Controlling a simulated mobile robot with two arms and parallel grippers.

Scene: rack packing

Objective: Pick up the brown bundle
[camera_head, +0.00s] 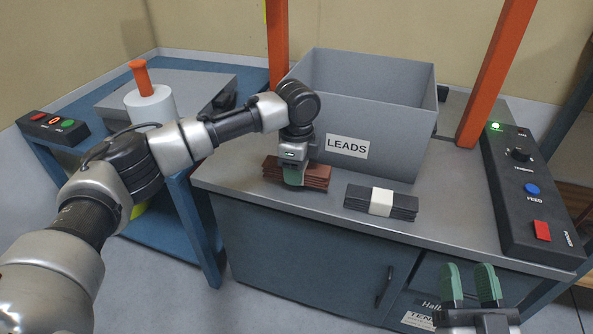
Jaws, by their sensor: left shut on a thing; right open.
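The brown bundle (316,177) is a flat stack of reddish-brown strips in front of the grey LEADS bin, on the grey tabletop. My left gripper (293,176) points down over it and is shut on it, with a green finger across its front side. The gripper hides the bundle's middle. I cannot tell whether the bundle still touches the table. My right gripper (468,284) is at the bottom right, in front of the table's edge, its two green fingers apart with nothing between them.
A black bundle with a white band (381,202) lies right of the brown one. The grey bin (400,148) labelled LEADS stands behind. Orange posts (495,75) flank it. A black control panel (525,195) is at right. A side table at left holds a white cylinder (152,105).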

